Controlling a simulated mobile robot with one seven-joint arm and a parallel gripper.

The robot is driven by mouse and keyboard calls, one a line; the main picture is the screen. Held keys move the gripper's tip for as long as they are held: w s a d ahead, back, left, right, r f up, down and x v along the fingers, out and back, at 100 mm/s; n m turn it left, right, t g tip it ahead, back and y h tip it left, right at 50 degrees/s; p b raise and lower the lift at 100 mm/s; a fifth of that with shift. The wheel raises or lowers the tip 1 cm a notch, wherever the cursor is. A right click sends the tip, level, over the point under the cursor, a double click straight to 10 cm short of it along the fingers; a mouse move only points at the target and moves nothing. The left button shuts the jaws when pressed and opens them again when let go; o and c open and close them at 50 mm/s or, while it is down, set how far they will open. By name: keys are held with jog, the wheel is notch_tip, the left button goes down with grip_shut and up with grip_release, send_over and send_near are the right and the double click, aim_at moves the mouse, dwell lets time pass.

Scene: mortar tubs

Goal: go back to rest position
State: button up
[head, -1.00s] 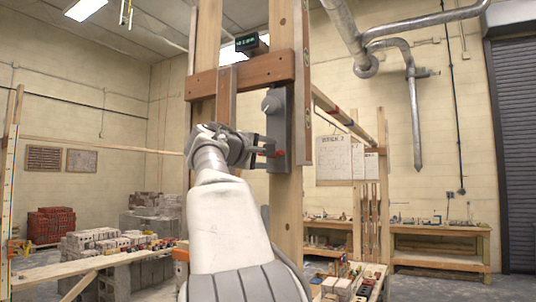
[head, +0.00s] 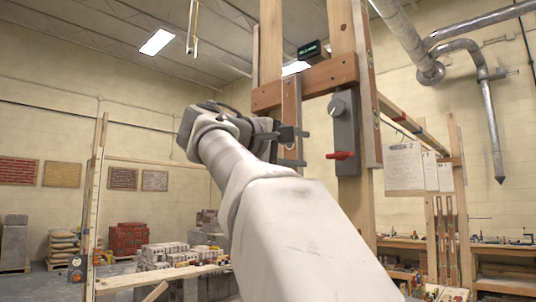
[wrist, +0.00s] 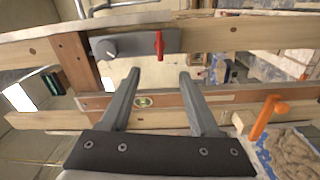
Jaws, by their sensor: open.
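My gripper (head: 298,147) is raised in front of the timber post frame (head: 352,205), left of a grey switch box (head: 346,135). The box has a round knob near its top and a red lever (head: 340,155) on its lower part. In the wrist view my gripper (wrist: 158,75) is open, with two grey fingers apart and nothing between them. The grey box (wrist: 135,44) and its red lever (wrist: 160,45) lie beyond the fingertips, apart from them.
A spirit level (wrist: 145,102) lies along the timber in the wrist view, near an orange handle (wrist: 266,117). A bench with blocks (head: 165,276) stands low on the left. A workbench (head: 505,262) stands at the right back. Ducts (head: 480,52) run at upper right.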

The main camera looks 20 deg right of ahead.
jog(key=shift+s+a, duration=0.3)
jog(key=shift+a, duration=0.25)
jog(key=s+a+f+n+t+y, duration=0.1)
jog(key=s+f+y, duration=0.2)
jog(key=f+y, duration=1.1)
jog(key=s+a+f+m+y, duration=0.1)
jog(key=s+a+f, duration=0.4)
jog(key=f, duration=0.6)
jog(key=s+a+f+m+g+y+p, duration=0.1)
jog(key=s+a+f, duration=0.3)
jog(key=f, duration=0.7)
jog(key=s+a+f+m+g+y, duration=0.1)
jog(key=s+a+f, duration=0.4)
jog(key=s+f, duration=0.3)
notch_tip(320, 180, down, 4)
jog(key=shift+a+r+m, duration=0.1)
jog(key=shift+a+m, duration=0.2)
jog(key=shift+s, duration=0.1)
jog(key=shift+c, duration=1)
